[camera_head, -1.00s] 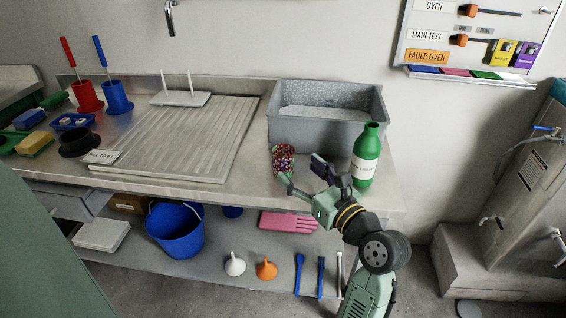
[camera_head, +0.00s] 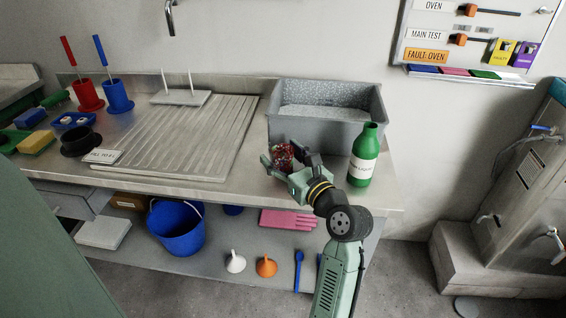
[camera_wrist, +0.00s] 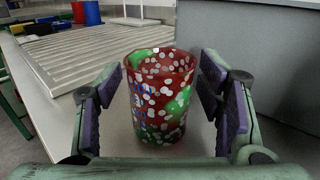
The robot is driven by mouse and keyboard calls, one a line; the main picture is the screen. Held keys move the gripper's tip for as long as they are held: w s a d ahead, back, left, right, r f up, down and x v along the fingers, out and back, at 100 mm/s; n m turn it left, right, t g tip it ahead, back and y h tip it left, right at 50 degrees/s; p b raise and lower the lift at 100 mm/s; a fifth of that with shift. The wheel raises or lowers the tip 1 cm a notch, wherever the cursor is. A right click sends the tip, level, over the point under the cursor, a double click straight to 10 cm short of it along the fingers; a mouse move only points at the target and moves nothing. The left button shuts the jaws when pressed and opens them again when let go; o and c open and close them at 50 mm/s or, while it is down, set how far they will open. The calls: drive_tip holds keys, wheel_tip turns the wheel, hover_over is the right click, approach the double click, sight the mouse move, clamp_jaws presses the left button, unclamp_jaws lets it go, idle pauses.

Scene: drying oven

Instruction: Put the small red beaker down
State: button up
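The small red beaker (camera_head: 283,154) has white and green spots and stands upright on the counter (camera_head: 235,190), in front of the grey basin. It fills the middle of the wrist view (camera_wrist: 160,98). My gripper (camera_head: 284,162) is around it, one finger on each side. In the wrist view, the purple-padded fingers of my gripper (camera_wrist: 163,108) are spread, with a narrow gap to the beaker on both sides. The beaker's base is partly hidden by my gripper in the head view.
A green bottle (camera_head: 364,158) stands close to the right of my gripper. The grey basin (camera_head: 322,133) is behind. A ribbed draining board (camera_head: 190,140) lies to the left. The counter's front edge runs just below my gripper.

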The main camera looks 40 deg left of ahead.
drive_tip(key=c, duration=0.9)
drive_tip(key=shift+r, duration=0.1)
